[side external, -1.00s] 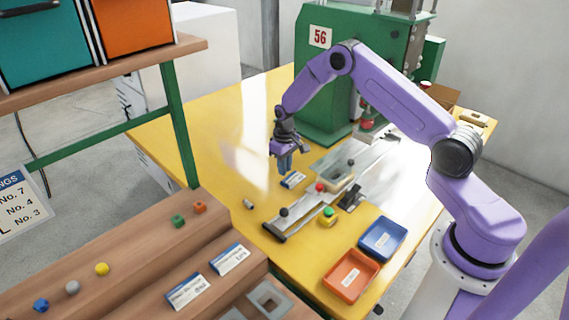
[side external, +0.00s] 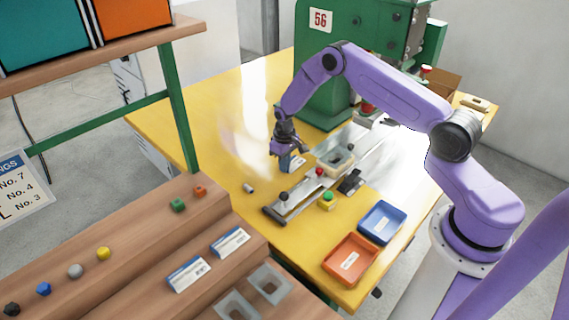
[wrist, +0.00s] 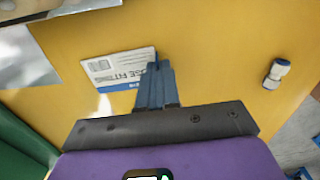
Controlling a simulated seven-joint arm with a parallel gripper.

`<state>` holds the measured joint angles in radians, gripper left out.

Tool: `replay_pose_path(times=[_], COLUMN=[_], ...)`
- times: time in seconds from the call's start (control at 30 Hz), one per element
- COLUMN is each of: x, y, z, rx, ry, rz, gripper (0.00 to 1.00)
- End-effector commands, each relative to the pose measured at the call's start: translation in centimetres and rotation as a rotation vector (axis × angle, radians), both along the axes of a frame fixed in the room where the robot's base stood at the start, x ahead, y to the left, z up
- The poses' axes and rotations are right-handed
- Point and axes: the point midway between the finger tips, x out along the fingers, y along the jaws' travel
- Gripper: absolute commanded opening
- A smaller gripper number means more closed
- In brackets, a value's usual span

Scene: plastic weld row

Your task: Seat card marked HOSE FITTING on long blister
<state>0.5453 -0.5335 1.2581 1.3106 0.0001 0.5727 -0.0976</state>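The card marked HOSE FITTING (wrist: 120,68) is white with a blue band; its text is upside down and partly hidden in the wrist view. In the side view the card (side external: 298,163) is on or just above the yellow table, below my gripper (side external: 288,160). My gripper's blue fingers (wrist: 156,75) are close together at the card's right end and cover part of it. I cannot tell whether they grip it. A pale blister (side external: 337,161) sits in the metal fixture right of the gripper. Its shape is too small to judge.
A slide rail (side external: 300,193) with knobs runs beside the card. A green press (side external: 325,100) stands behind. Orange (side external: 350,260) and blue (side external: 381,222) trays are at the right front. Two cards (side external: 230,242) and grey blisters (side external: 268,284) lie on the wooden steps. A small fitting (wrist: 276,73) lies apart.

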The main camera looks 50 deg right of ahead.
Motion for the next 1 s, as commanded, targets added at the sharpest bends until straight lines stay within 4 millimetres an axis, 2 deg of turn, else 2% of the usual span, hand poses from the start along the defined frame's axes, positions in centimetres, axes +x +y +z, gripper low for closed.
replay_pose_path(times=[0.47, 1.0], x=[0.0, 0.0], y=[0.0, 0.0], z=[0.3, 3.0], rx=[0.000, 0.000], ry=[0.000, -0.001], rz=[0.000, 0.001], gripper=[0.00, 0.00])
